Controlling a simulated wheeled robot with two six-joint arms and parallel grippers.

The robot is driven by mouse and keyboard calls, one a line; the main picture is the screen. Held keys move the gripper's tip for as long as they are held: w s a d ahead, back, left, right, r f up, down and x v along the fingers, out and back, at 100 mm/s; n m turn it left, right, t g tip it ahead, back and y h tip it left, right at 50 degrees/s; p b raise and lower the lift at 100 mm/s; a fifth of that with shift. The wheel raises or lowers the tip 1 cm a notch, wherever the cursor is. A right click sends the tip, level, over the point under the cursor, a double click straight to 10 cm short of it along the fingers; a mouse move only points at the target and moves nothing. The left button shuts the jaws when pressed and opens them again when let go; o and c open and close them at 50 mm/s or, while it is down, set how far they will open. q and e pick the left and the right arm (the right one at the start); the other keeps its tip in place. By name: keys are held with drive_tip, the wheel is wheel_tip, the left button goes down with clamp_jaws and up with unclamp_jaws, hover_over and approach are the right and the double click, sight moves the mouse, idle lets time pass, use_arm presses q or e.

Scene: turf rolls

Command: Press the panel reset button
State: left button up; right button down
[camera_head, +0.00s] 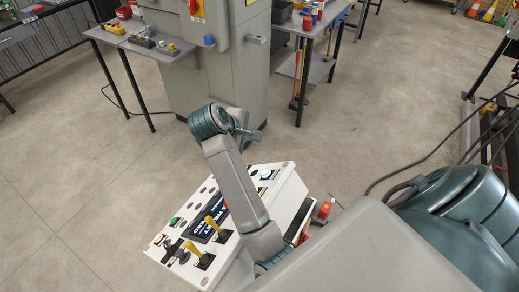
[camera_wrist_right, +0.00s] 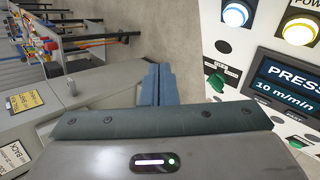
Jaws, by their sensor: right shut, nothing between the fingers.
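The white control panel (camera_head: 285,190) stands low in front of me, its top carrying buttons, a dark screen (camera_head: 200,230) and yellow levers. A pale lit button (camera_head: 266,173) is near its far right corner. In the right wrist view a white lit button (camera_wrist_right: 235,14) and a yellow lit button (camera_wrist_right: 300,31) show beside the screen (camera_wrist_right: 285,85). I cannot read which one is the reset button. My right gripper (camera_wrist_right: 158,72) is shut and empty, apart from the buttons; in the head view it is beyond the panel (camera_head: 255,133), partly hidden by the wrist. My left gripper is not in view.
My right forearm crosses over the panel and hides part of it. A grey machine cabinet (camera_head: 240,70) stands beyond, with a side table (camera_head: 135,45) and a shelf table (camera_head: 320,25) beside it. The concrete floor at left is clear. A black cable (camera_head: 420,160) lies at right.

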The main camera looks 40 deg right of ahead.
sight(266, 173)
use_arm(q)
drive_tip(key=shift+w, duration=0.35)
use_arm(e)
drive_tip(key=shift+w+a+f+m+g+y, duration=0.1)
drive_tip(key=shift+a+f+m+g+y, duration=0.1)
drive_tip(key=shift+a+y, duration=0.35)
drive_tip(key=shift+w+a+f+m+g+y, duration=0.1)
drive_tip(key=shift+a+m+g+y, duration=0.15)
drive_tip(key=shift+a, duration=0.45)
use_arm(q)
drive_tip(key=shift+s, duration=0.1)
use_arm(e)
drive_tip(key=shift+s, duration=0.1)
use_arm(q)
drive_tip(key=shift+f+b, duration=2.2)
use_arm(e)
drive_tip(key=shift+s+d+f, duration=0.35)
drive_tip(key=shift+s+f, duration=0.5)
drive_tip(key=shift+f, duration=0.3)
drive_tip(key=shift+s+d+f, duration=0.4)
drive_tip(key=shift+s+f, duration=0.5)
drive_tip(key=shift+f, duration=0.2)
drive_tip(key=shift+s+d+f, duration=0.35)
drive_tip(key=shift+s+f, duration=0.5)
drive_tip(key=shift+f, duration=0.3)
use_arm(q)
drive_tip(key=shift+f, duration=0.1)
use_arm(e)
drive_tip(key=shift+f, duration=0.1)
